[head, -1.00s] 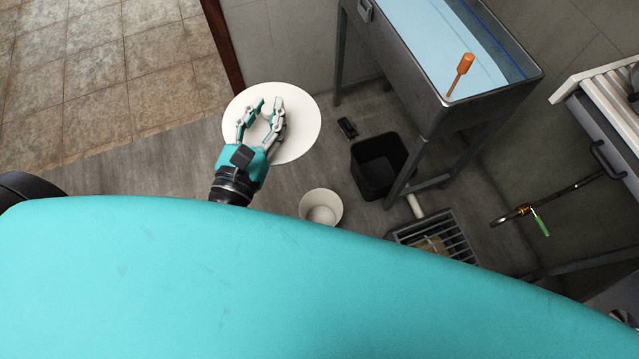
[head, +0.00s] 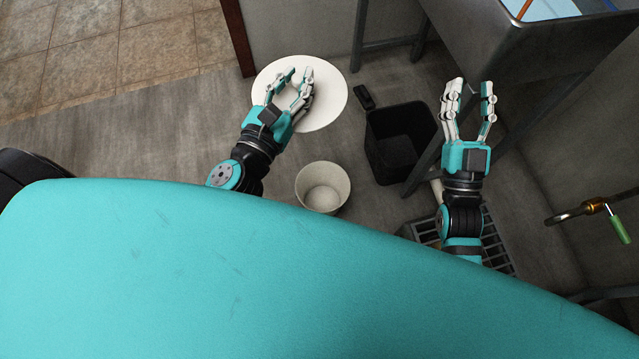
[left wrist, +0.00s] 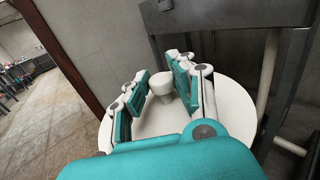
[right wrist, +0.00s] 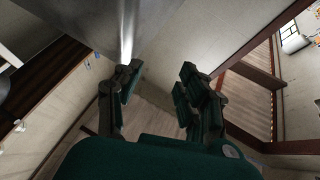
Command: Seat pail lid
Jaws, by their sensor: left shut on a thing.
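The white round lid (head: 330,100) shows in the head view behind the white pail (head: 323,179), a little to its left. My left gripper (head: 292,80) is shut on the small knob at the lid's centre. The knob (left wrist: 163,84) shows between its fingers in the left wrist view. The lid is apart from the pail and looks roughly level; its height above the floor is hard to tell. The pail stands upright with its mouth open and looks empty. My right gripper (head: 471,88) is open and empty, to the right of the pail.
A black bin (head: 400,145) stands right of the pail, beside a metal tank (head: 500,60) on legs. A floor grate (head: 495,240) lies partly under my right arm. A pipe with a green handle (head: 619,229) is at the right. The floor left of the lid is clear.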

